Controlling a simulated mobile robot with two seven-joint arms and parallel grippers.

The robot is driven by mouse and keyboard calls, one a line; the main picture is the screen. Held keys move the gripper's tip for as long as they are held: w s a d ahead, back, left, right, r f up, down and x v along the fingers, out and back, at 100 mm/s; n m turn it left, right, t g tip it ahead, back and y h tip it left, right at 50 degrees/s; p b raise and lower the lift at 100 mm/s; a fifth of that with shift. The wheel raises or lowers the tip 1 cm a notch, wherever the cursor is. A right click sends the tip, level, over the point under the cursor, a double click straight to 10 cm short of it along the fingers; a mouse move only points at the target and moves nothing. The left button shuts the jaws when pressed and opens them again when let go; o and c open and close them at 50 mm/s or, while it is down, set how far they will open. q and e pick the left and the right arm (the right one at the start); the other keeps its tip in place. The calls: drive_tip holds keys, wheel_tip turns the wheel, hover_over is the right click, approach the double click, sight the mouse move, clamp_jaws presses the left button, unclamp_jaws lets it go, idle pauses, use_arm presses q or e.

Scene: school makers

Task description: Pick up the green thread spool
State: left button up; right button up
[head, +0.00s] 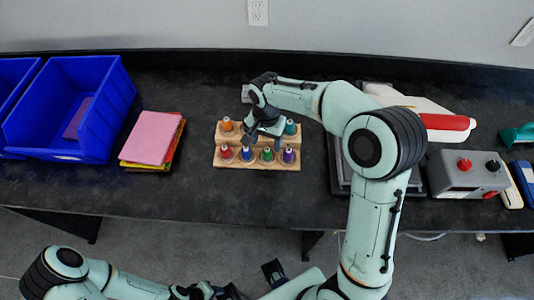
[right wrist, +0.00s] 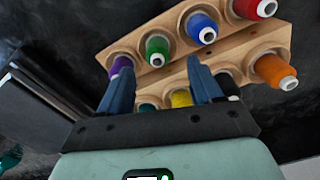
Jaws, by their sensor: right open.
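The green thread spool (head: 267,154) stands upright in the front row of a wooden spool rack (head: 225,161), between a blue and a purple spool. In the right wrist view the green spool (right wrist: 157,48) is ahead of the fingertips, in the gap between them. My right gripper (head: 262,136) is open and empty over the rack, just behind the green spool in the head view. Its fingers (right wrist: 157,78) show apart in the right wrist view and cover part of the back row. My left arm is low at the bottom edge; its gripper's jaws cannot be made out.
Red (head: 226,152), blue (head: 246,153) and purple (head: 289,155) spools share the front row. Orange (head: 227,124) and teal (head: 290,127) spools stand behind. Blue bins (head: 85,105) and pink cloth (head: 152,137) are left; a grey control box (head: 465,178) is right.

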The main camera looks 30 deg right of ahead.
sight(267, 149)
wheel_tip(267, 149, down, 5)
drive_tip(key=shift+s+f, duration=0.1)
drive_tip(key=shift+s, duration=0.05)
drive_tip(key=c, duration=1.1)
